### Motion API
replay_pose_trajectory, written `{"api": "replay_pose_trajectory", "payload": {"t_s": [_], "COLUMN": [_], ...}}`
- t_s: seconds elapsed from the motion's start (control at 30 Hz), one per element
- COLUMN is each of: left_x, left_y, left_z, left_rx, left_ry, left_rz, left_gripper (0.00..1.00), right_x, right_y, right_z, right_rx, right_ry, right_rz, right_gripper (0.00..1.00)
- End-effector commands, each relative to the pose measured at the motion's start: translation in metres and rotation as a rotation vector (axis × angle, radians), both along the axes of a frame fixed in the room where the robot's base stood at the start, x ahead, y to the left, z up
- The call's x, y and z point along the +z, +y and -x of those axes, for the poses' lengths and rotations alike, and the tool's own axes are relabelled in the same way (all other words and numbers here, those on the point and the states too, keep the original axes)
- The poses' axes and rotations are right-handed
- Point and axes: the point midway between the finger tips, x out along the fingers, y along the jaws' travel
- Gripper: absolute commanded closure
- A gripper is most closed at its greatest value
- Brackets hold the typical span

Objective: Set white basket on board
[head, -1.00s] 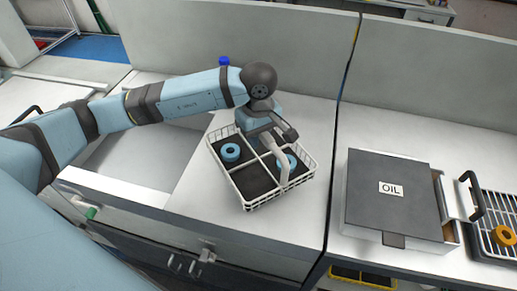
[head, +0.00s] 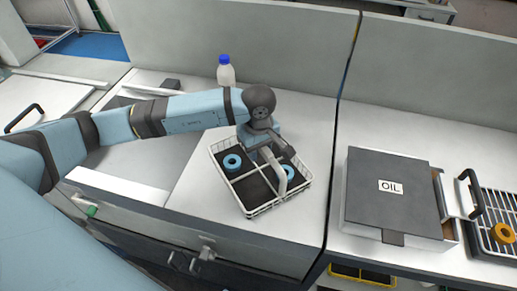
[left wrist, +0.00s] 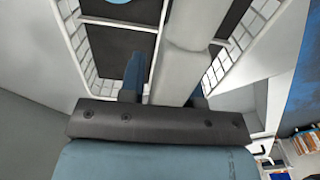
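The white basket (head: 228,190) is a wire basket with dark compartments and a grey handle (head: 282,180) across it. It holds two blue rings (head: 232,162), one in a left compartment and one at the right. My left gripper (head: 266,150) is at the handle. In the left wrist view my left gripper (left wrist: 168,88) has its fingers on both sides of the grey handle, with the basket (left wrist: 85,50) beneath. The basket is over a pale flat counter surface (head: 210,205); I cannot tell whether it touches it. No separate board stands out clearly. My right gripper is not in view.
A white bottle with a blue cap (head: 225,72) stands behind my left arm. A grey box marked OIL (head: 391,186) and a wire rack with an orange ring (head: 503,232) are at the right. A low wall (head: 290,50) runs behind.

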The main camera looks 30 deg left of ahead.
Motion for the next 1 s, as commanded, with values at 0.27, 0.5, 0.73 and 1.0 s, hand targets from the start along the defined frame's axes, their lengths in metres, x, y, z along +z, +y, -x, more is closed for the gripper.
{"api": "replay_pose_trajectory", "payload": {"t_s": [0.27,0.5,0.73,1.0], "left_x": [0.000,0.015,0.065,0.111], "left_y": [0.000,0.000,0.000,0.000], "left_z": [0.000,-0.001,-0.001,-0.001], "left_rx": [0.000,-0.001,-0.001,0.000], "left_ry": [0.001,-0.003,-0.005,-0.002], "left_rz": [-0.001,0.002,0.001,0.000], "left_gripper": [0.55,0.55,0.55,0.55], "right_x": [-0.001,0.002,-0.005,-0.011], "right_y": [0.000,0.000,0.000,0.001], "right_z": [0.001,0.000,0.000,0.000], "right_rx": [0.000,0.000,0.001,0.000], "right_ry": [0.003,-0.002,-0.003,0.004], "right_rz": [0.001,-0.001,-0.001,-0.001], "right_gripper": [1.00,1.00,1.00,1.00]}}
